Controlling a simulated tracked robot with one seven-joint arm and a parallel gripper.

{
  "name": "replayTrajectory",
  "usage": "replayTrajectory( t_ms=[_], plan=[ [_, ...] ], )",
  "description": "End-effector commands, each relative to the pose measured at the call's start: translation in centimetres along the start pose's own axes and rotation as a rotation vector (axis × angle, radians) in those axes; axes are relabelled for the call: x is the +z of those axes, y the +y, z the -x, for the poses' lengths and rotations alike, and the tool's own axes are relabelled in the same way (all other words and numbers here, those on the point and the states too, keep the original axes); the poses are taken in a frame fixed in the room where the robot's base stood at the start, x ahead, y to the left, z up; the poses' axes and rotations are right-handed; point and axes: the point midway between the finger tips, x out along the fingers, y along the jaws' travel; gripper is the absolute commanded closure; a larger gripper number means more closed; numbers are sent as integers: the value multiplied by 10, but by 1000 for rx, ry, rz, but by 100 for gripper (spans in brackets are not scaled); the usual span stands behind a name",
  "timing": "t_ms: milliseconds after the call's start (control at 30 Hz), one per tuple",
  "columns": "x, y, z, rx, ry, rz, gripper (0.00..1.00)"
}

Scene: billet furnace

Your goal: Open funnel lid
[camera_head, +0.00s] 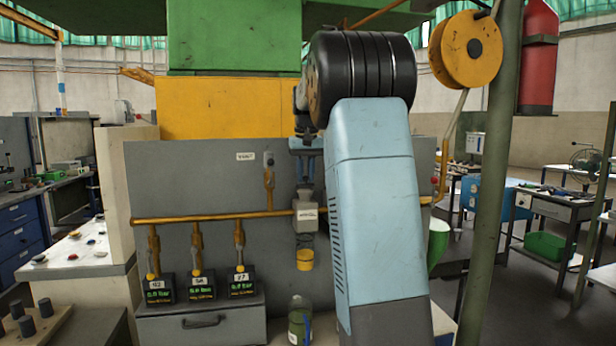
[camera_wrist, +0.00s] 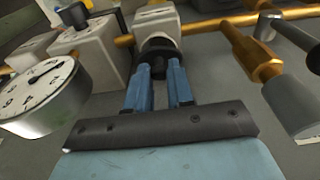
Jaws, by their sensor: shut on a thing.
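A pale labelled box (camera_head: 306,210) sits on the orange pipe, with a grey tapered part and a yellow cup below it; it looks like the funnel unit. In the wrist view the same sort of pale box (camera_wrist: 157,18) has a dark round knob (camera_wrist: 160,47) on its near side. My gripper (camera_head: 306,181) points down just above the box. Its two blue fingers (camera_wrist: 160,80) are closed around the dark knob. The fingers hide part of the knob. I cannot tell whether a lid is raised.
A round gauge (camera_wrist: 42,95) stands close at left in the wrist view, and a brass fitting (camera_wrist: 252,55) at right. The orange pipe (camera_head: 220,217) crosses the grey panel. A green bottle (camera_head: 299,322) stands below. A green cone (camera_head: 437,242) shows right of my arm.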

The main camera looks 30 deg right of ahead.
Motion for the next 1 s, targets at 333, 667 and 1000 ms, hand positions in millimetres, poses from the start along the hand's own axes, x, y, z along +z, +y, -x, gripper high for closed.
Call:
replayTrajectory(
  t_ms=[333, 667, 1000],
  plan=[
    [-10, 1, 2, 1, -151, -1, 100],
    [-10, 1, 3, 1, -161, -1, 100],
    [-10, 0, 3, 0, -161, -1, 54]
  ],
)
